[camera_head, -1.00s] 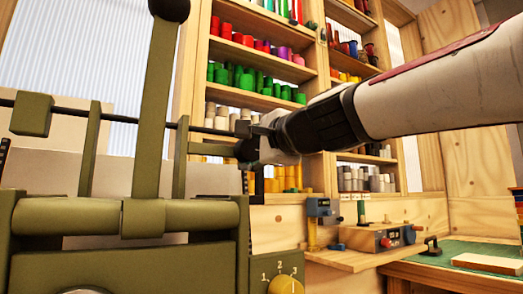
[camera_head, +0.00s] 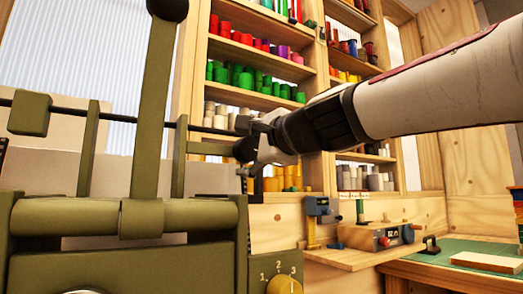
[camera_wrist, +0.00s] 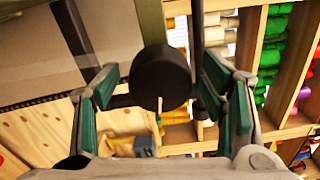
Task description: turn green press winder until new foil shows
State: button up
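The green press (camera_head: 150,215) fills the left of the head view, with a tall upright lever (camera_head: 153,110).
A yellow dial (camera_head: 285,285) marked 1, 2, 3 is on the press front. Shelves (camera_head: 262,100) of coloured rolls stand behind. A wooden ledge (camera_head: 350,258) with small devices and a green-topped bench (camera_head: 450,275) are at the right.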

jog(key=v, duration=1.2)
